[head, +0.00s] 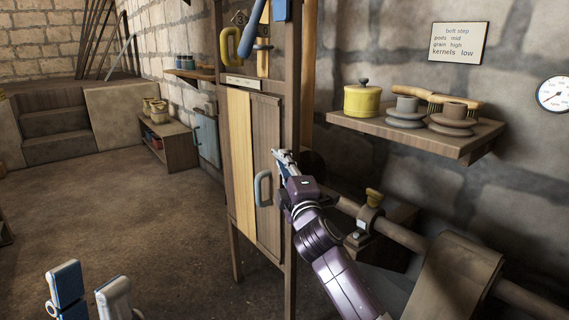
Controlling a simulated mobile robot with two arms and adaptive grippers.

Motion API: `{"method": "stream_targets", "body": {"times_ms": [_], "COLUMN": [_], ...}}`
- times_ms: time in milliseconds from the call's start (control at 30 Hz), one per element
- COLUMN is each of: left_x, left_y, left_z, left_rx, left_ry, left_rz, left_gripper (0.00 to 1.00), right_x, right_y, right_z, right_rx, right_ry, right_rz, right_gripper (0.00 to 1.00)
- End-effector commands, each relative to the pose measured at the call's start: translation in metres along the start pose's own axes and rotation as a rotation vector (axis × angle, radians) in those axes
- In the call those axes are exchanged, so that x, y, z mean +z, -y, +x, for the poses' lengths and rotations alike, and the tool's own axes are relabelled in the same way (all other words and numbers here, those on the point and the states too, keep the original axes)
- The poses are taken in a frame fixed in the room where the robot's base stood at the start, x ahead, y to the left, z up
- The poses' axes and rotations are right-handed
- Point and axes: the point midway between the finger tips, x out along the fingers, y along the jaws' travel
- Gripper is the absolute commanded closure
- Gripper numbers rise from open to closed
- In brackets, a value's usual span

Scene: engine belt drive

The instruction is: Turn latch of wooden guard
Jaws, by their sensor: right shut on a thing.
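The wooden guard (238,165) is a tall panel of light and darker boards on a wooden frame, left of the middle in the head view. My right gripper (281,157) is at the guard's right edge, above and right of the handle. It is shut on a small part there, which seems to be the latch; the fingers hide it, and its angle cannot be told. My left gripper (90,286) is low at the left front, fingers apart and empty, well away from the guard.
A wall shelf (430,135) with a yellow pot (362,100) and grey pulleys (406,112) is at the right. A shaft (400,235) runs below it beside my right arm. Tools hang above the guard. The floor at the left is clear.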

Motion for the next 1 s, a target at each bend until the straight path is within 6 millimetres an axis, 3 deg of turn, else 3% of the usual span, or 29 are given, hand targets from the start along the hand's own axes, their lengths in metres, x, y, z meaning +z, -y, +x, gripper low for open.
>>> {"method": "stream_targets", "body": {"times_ms": [167, 567, 1000], "left_x": [0.0, 0.0, 0.0], "left_y": [0.0, 0.0, 0.0], "left_z": [0.0, 0.0, 0.0], "left_rx": [0.0, 0.0, 0.0], "left_ry": [0.001, 0.001, 0.002], "left_rz": [0.0, 0.001, 0.0], "left_gripper": [0.68, 0.68, 0.68], "right_x": [0.0, 0.0, 0.0], "right_y": [-0.002, 0.0, 0.001], "right_z": [0.0, -0.006, -0.07], "right_rx": [0.003, 0.002, 0.0], "right_ry": [0.0, 0.0, -0.001], "right_rz": [-0.001, -0.001, -0.001], "right_gripper": [0.7, 0.7, 0.7]}}
